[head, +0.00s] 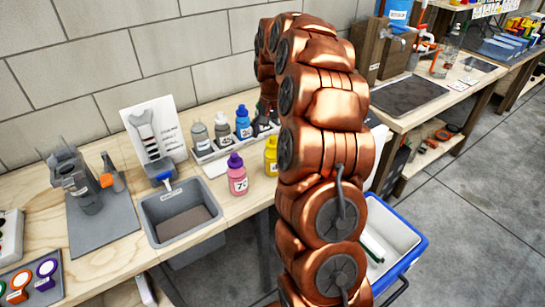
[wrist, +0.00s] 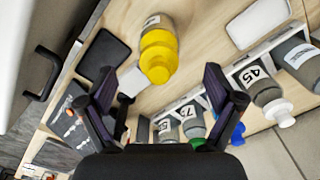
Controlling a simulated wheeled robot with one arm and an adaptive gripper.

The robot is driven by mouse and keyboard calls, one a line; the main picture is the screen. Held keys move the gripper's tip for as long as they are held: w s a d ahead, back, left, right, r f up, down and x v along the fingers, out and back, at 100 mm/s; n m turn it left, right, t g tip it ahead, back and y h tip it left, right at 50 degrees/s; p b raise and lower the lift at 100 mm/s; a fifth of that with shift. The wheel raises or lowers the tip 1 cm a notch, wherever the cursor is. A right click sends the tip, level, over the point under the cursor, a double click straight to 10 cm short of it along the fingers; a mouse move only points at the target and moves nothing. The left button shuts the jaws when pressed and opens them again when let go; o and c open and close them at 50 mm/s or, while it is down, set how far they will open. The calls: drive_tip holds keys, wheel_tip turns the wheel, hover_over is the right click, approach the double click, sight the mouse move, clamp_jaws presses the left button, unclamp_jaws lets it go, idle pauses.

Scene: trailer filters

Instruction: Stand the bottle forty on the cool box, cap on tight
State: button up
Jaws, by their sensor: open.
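A yellow-topped bottle (wrist: 158,55) with a grey body and a white label lies ahead of my gripper (wrist: 163,95) in the wrist view. The fingers are open and apart on either side, with nothing between them. In the head view a yellow bottle (head: 271,155) shows beside my arm, partly hidden by it. Its number is not readable, so I cannot tell which bottle is forty. A blue-rimmed box with a white inside (head: 414,234), seemingly the cool box, stands on the floor at right, partly behind my arm. My gripper is hidden by the arm in the head view.
A rack (head: 213,157) holds several bottles along the wall; one reads 45 (wrist: 262,88). A pink bottle with a purple cap (head: 237,180) stands near a grey basin (head: 160,222). A second bench (head: 450,80) stands at right, with floor between.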

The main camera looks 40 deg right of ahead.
sight(273, 151)
drive_tip(key=shift+w+d+f, duration=0.1)
drive_tip(key=shift+w+d, duration=0.05)
drive_tip(key=shift+d, duration=0.25)
drive_tip(key=shift+f, duration=0.2)
drive_tip(key=shift+a+f+p, duration=0.15)
drive_tip(key=shift+f+p, duration=1.45)
drive_tip(key=shift+f, duration=2.05)
drive_tip(key=c, duration=1.5)
drive_tip(key=shift+c, duration=0.6)
drive_tip(key=shift+r, duration=0.15)
